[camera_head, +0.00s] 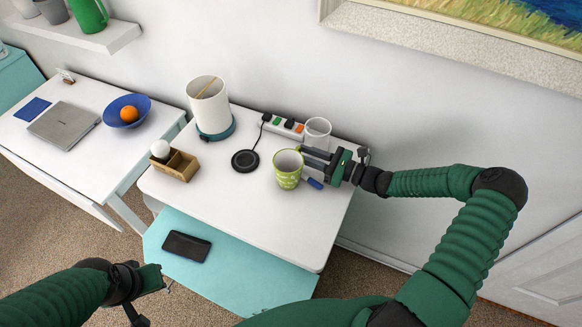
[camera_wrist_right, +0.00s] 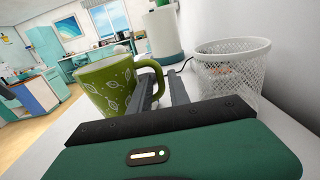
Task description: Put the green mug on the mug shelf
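The green mug (camera_head: 288,168) has a pale leaf pattern and stands upright on the white table. In the right wrist view the mug (camera_wrist_right: 105,85) shows its handle (camera_wrist_right: 158,72) towards the right. My right gripper (camera_head: 304,157) is open at the mug's right side. In the wrist view its fingers (camera_wrist_right: 162,92) lie on either side of the handle, with a gap between them. My left gripper (camera_head: 150,282) is low at the left, away from the mug; its finger gap is unclear. A white wall shelf (camera_head: 112,38) at the upper left holds a green vessel and grey pots.
A white mesh bin (camera_head: 317,133) stands close behind my right gripper. A blue marker (camera_head: 314,183), black round pad (camera_head: 245,160), power strip (camera_head: 284,127), white canister (camera_head: 209,107) and wooden box (camera_head: 175,166) share the table (camera_head: 230,205). The table's front is clear.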

